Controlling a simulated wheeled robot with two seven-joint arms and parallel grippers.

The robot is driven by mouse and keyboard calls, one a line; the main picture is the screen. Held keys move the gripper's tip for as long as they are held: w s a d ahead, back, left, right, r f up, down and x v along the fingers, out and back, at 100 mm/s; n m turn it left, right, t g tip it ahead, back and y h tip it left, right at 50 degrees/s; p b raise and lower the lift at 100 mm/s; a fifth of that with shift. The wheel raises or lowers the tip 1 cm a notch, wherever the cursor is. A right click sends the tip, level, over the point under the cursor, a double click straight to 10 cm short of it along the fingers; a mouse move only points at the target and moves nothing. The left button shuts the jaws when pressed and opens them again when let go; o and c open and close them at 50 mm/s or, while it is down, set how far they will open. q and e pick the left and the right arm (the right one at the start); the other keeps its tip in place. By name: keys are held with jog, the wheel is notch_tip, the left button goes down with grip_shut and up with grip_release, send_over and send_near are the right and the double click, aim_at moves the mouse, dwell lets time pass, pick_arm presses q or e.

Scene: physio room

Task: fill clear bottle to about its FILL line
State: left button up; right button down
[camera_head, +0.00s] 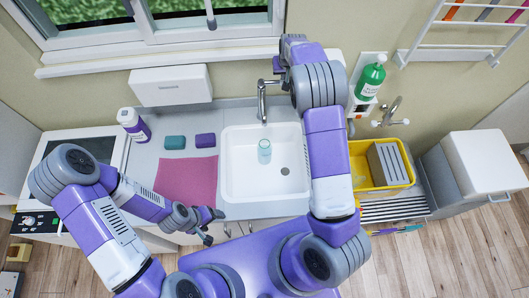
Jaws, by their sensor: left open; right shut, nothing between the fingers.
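The clear bottle (264,152) stands in the white sink basin (236,180), below the spout of the metal tap (262,100). It looks pale blue and see-through; its FILL line and water level are too small to make out. I cannot tell whether water is running. My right gripper (279,66) is shut and empty, beside the top of the tap; whether it touches the tap's handle is unclear. My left gripper (213,227) is open and empty, in front of the counter edge, to the lower left of the basin and apart from the bottle.
A pink cloth (186,180), a teal sponge (175,142), a purple sponge (205,140) and a white-and-purple bottle (134,125) are left of the sink. A green soap bottle (370,77) is on the wall at right, above a yellow tub (362,174). My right arm crosses the basin's right side.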

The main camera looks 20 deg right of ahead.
jog(key=shift+f+b, duration=0.75)
jog(key=shift+f, duration=0.4)
jog(key=shift+r, duration=0.15)
notch_tip(320, 180, up, 8)
jog(key=p, duration=0.4)
jog(key=shift+f+p, duration=0.25)
jog(key=shift+p, duration=0.15)
jog(key=shift+r, duration=0.7)
jog(key=shift+s+f, duration=0.1)
